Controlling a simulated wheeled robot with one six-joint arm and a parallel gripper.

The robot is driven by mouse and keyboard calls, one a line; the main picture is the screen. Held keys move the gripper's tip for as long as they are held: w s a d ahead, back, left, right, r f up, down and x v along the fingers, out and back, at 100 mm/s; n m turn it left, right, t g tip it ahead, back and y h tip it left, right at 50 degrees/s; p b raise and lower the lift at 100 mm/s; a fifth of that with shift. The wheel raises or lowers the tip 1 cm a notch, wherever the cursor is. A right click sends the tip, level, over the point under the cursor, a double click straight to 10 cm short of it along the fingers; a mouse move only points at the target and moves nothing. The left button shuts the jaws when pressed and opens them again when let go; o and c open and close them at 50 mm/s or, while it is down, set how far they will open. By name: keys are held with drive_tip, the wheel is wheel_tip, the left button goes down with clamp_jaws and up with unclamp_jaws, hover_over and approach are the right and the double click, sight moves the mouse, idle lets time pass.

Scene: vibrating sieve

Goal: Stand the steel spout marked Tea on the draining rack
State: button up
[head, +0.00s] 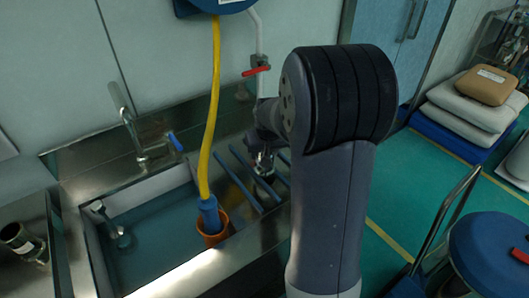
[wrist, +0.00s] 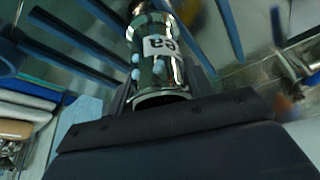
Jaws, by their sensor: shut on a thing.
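The steel spout (wrist: 147,22) is a shiny tube with a white label. The label's letters "ea" show in the wrist view. My gripper (wrist: 160,85) is shut on it, with dark fingers on both sides. In the head view the spout (head: 265,166) is among the blue bars of the draining rack (head: 238,165), below my gripper (head: 263,145). The bars also show around the spout in the wrist view (wrist: 75,48). I cannot tell whether the spout touches the rack. My arm hides the rack's right part.
A sink (head: 165,255) lies left of the rack, with a tap (head: 140,150) behind it. An orange cup (head: 212,236) holds a blue nozzle on a yellow hose (head: 210,110). Another labelled metal piece (head: 22,240) lies on the left counter. A blue stool (head: 495,245) stands right.

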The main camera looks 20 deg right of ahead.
drive_tip(key=shift+f, duration=0.35)
drive_tip(key=shift+f, duration=0.2)
drive_tip(key=o, duration=1.2)
drive_tip(key=shift+c, duration=0.2)
drive_tip(key=shift+r, duration=0.15)
drive_tip(key=shift+r, duration=0.2)
drive_tip(key=v, duration=1.1)
drive_tip(key=shift+s+r, duration=0.2)
drive_tip(key=shift+r, duration=0.1)
drive_tip(key=shift+a+f, duration=0.1)
drive_tip(key=shift+a, duration=0.05)
